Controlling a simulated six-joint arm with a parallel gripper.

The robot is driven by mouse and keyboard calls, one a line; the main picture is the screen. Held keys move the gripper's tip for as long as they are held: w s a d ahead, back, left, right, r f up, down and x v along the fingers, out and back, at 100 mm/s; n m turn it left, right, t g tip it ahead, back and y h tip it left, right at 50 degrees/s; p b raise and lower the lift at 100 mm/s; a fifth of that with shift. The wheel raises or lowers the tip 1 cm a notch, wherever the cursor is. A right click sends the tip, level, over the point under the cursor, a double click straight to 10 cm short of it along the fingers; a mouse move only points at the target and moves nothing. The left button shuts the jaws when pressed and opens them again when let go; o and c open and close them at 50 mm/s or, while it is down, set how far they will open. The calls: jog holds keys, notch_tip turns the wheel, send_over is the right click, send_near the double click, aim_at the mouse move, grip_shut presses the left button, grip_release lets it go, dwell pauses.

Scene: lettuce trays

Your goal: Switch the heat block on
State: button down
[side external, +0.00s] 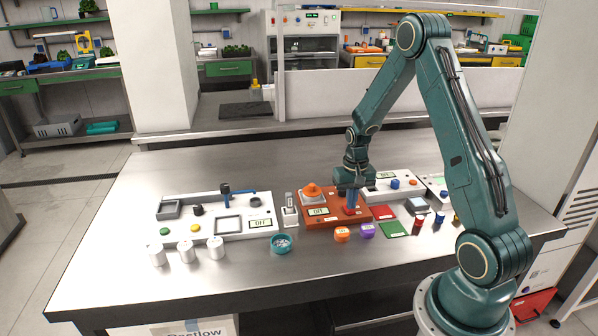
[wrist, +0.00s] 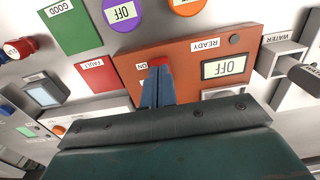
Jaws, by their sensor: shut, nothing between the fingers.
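The orange-red box (side external: 335,219), which I take as the heat block, sits mid-table. Its display (wrist: 229,68) reads OFF, upside down in the wrist view. Its red button (wrist: 158,62) is beside a label that seems to read ON. A round lamp (wrist: 235,39) by the READY label is dark. My gripper (wrist: 157,77) is shut and empty, pointing down with its fingertips at the red button and partly covering it. I cannot tell whether they touch or press it. In the side view my gripper (side external: 350,203) hides most of the button.
A white panel (side external: 190,226) with buttons and a display stands left. Red and green mats (side external: 396,229), orange (side external: 342,235) and purple (side external: 367,231) round pieces lie close by. A white box (side external: 375,190) with knobs stands behind right. White cups (side external: 187,250) stand front left.

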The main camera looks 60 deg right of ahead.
jog(key=shift+f, duration=0.6)
dwell(0.5)
jog(key=shift+r, duration=3.5)
jog(key=shift+r, duration=0.1)
